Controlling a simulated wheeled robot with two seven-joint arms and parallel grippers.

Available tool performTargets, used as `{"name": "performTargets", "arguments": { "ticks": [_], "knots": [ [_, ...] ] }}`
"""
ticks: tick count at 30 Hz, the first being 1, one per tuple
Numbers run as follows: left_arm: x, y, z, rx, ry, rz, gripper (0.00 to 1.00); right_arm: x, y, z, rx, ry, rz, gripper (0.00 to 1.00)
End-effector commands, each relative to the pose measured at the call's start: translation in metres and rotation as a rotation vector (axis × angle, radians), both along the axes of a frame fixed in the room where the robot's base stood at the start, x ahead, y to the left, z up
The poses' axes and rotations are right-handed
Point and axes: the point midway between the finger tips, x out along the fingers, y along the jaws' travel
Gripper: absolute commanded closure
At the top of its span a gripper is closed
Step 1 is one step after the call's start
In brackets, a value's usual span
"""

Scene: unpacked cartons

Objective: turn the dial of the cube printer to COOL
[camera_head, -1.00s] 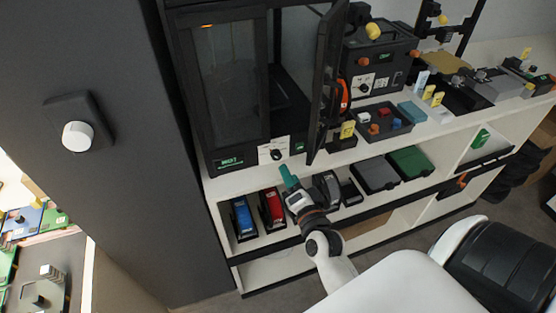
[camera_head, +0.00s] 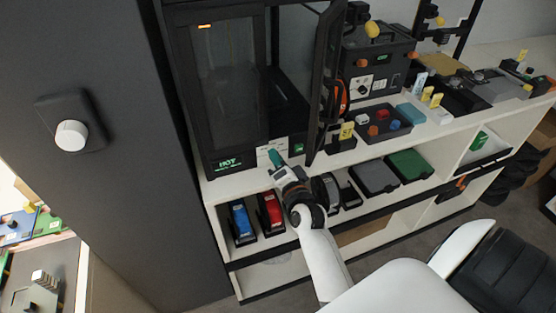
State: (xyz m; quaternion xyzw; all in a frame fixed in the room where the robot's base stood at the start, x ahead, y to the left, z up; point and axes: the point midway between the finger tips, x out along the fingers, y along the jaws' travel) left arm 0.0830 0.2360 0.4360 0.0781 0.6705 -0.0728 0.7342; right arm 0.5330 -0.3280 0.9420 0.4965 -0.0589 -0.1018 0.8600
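The large black glass-fronted machine (camera_head: 228,90), which I take to be the cube printer, stands on the white shelf unit with a door panel swung out. Its lit green display (camera_head: 229,163) appears to read HOT. A white dial label (camera_head: 266,149) is on its lower front; the dial itself is hidden behind my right gripper. My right gripper (camera_head: 276,160), with teal fingertips, is at the label, reaching up from below. Whether it touches the dial, and whether its fingers are open or shut, I cannot tell. My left gripper is not in view.
The open door panel (camera_head: 325,85) stands just right of the gripper. A smaller black machine (camera_head: 377,65) with its own dial and a tray of coloured blocks (camera_head: 382,124) are farther right. Blue (camera_head: 241,219) and red (camera_head: 270,209) items sit on the shelf below.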

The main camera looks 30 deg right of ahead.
Motion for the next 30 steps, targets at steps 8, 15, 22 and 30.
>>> {"name": "performTargets", "arguments": {
  "ticks": [8, 15, 22, 30],
  "knots": [
    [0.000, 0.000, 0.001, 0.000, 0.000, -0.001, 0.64, 0.000, 0.000, 0.000, -0.010, 0.003, -0.001, 0.96],
    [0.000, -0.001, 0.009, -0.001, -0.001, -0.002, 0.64, 0.000, 0.000, 0.002, -0.093, 0.024, 0.000, 0.96],
    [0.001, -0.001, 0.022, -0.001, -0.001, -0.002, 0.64, 0.000, 0.001, 0.003, -0.260, 0.064, 0.001, 0.96],
    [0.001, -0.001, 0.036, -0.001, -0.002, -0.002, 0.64, 0.000, 0.001, 0.003, -0.485, 0.119, 0.002, 0.96]
  ]
}}
